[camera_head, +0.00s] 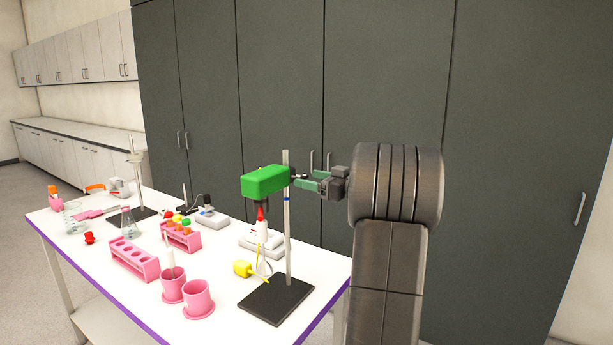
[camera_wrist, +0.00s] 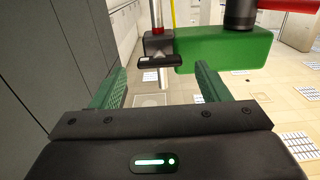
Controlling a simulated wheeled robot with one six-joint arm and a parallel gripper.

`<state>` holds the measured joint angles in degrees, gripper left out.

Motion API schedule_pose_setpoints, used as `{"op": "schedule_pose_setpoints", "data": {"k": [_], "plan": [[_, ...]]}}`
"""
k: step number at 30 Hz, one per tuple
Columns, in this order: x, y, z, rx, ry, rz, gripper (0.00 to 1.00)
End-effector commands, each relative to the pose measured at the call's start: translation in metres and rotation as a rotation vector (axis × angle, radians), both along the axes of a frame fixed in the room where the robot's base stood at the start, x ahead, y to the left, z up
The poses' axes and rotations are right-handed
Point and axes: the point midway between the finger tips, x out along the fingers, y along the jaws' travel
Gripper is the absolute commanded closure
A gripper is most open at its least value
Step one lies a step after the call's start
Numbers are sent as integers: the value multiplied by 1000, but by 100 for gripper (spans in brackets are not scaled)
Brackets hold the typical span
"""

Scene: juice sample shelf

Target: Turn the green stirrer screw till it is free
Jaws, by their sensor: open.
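The green stirrer (camera_head: 265,182) is clamped near the top of a metal rod (camera_head: 287,225) on a black base plate (camera_head: 276,299). In the wrist view its green body (camera_wrist: 225,48) is at upper right, beside a dark clamp block. A dark screw (camera_wrist: 160,61) with a flat, wing-like head sticks out from that block toward my gripper. My gripper (camera_head: 310,181) is level with the stirrer, to the right of the rod. Its green jaws (camera_wrist: 160,84) are open, one each side of the screw in the picture. Nothing is held. I cannot tell whether the head is between the fingertips or just beyond them.
The white table (camera_head: 232,315) holds pink racks (camera_head: 135,262), pink cups (camera_head: 198,300), glass flasks (camera_head: 128,224) and a yellow item (camera_head: 242,268) near the stand. Dark cabinets (camera_head: 390,80) stand close behind my arm.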

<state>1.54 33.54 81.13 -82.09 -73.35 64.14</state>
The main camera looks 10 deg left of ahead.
Motion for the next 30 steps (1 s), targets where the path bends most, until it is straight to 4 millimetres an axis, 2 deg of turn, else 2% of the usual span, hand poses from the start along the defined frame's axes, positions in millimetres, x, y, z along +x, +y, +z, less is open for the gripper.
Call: {"op": "schedule_pose_setpoints", "data": {"k": [1,6,15,16,21,23,30], "plan": [[2,8,1,0,1,2,31],[7,19,0,-1,1,0,31],[8,21,-1,0,1,-1,31],[8,21,-1,0,1,-1,33],[8,21,-1,0,1,-1,66],[8,21,-1,0,1,-1,76],[8,21,-1,-5,-15,-1,76]]}}
